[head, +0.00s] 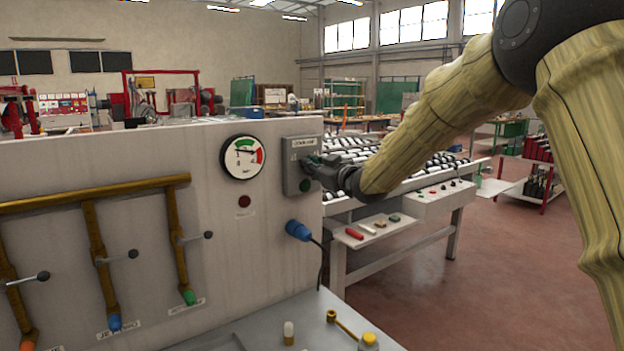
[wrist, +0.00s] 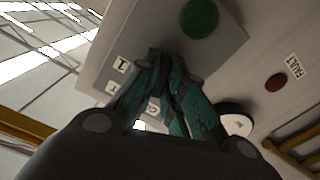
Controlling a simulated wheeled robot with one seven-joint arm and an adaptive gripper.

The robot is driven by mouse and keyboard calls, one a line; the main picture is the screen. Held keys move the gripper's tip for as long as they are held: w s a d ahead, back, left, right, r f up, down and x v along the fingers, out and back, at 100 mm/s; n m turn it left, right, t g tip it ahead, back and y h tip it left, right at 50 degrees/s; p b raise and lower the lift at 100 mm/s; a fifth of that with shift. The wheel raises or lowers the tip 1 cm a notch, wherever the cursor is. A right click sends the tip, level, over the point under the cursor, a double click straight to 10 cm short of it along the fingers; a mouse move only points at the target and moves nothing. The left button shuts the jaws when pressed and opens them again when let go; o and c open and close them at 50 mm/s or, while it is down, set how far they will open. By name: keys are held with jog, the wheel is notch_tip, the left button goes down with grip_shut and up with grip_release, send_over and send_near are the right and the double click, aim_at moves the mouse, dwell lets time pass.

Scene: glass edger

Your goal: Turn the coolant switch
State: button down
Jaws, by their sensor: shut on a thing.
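The coolant switch box (head: 292,150) is a grey box with a label plate at the top, mounted on the right end of the pale panel. My gripper (head: 312,163) reaches it from the right and is at its front face. In the wrist view my gripper (wrist: 168,95) has its green-padded fingers close together at the box face (wrist: 225,45), shut on the switch knob, which the fingers hide. White position marks show beside the fingers. A green round button (wrist: 199,18) sits on the same box, clear of the fingers.
A pressure gauge (head: 243,157) and a dark red fault lamp (head: 244,201) are left of the box. A blue plug (head: 298,230) with a cable is below it. Brass pipes (head: 95,240) with lever valves stand out at the left. A roller table (head: 400,215) stands behind.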

jog(key=shift+f+n+b, duration=0.1)
jog(key=shift+n+b, duration=1.55)
jog(key=shift+n, duration=0.25)
jog(key=c, duration=1.6)
grip_release()
jog(key=shift+s, duration=0.15)
jog(key=shift+c, duration=0.2)
jog(key=shift+o, duration=0.6)
jog(key=shift+s+r, duration=0.1)
jog(key=shift+r, duration=0.1)
jog(key=shift+f, duration=0.1)
jog(key=v, duration=1.2)
